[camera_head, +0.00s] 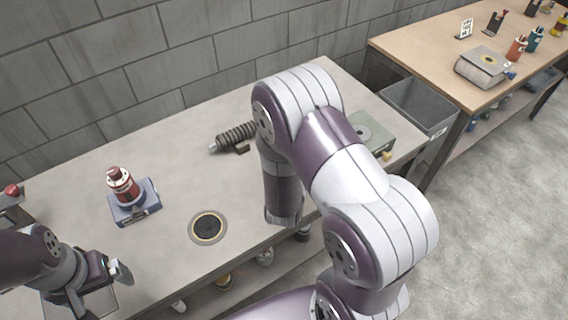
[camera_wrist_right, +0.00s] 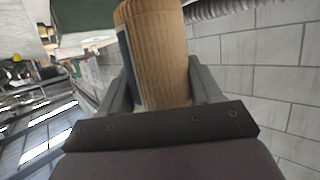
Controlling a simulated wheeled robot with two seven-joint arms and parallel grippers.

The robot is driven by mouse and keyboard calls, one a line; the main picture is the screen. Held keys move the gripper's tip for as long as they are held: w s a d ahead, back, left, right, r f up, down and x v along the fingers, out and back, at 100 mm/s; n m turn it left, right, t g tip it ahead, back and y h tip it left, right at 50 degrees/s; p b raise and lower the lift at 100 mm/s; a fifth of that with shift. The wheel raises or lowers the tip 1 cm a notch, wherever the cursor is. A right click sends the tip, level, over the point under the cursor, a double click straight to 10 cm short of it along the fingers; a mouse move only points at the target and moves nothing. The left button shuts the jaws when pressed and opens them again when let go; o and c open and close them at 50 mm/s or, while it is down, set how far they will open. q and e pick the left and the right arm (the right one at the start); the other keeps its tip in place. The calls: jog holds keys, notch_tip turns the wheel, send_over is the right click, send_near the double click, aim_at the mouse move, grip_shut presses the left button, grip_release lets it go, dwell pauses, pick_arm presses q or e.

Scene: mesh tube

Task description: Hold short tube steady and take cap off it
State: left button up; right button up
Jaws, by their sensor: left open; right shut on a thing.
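My right gripper (camera_wrist_right: 163,84) is shut on an upright-looking tan ribbed cylinder (camera_wrist_right: 158,45) with a dark panel on one side. I cannot tell whether this is the short tube, and no separate cap is clear on it. In the head view my own right arm hides this gripper and the cylinder. My left gripper (camera_head: 98,287) is open and empty at the lower left, over the table's front edge and well apart from the cylinder.
A red-and-white bottle (camera_head: 123,186) stands on a blue base (camera_head: 148,206). A round ringed disc (camera_head: 208,227) is set on the grey table (camera_head: 70,190). A greenish box (camera_head: 377,133) and grey bin (camera_head: 420,105) are right.

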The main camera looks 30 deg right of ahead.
jog(key=s+d+r, duration=0.3)
jog(key=d+r, duration=0.1)
jog(key=d, duration=0.2)
jog(key=shift+s+d+r, duration=0.15)
jog(key=shift+d+r, duration=0.05)
jog(key=shift+d, duration=0.2)
jog(key=o, duration=0.3)
jog(key=c, duration=0.6)
jog(key=shift+a+f, duration=0.1)
jog(key=shift+c, duration=0.2)
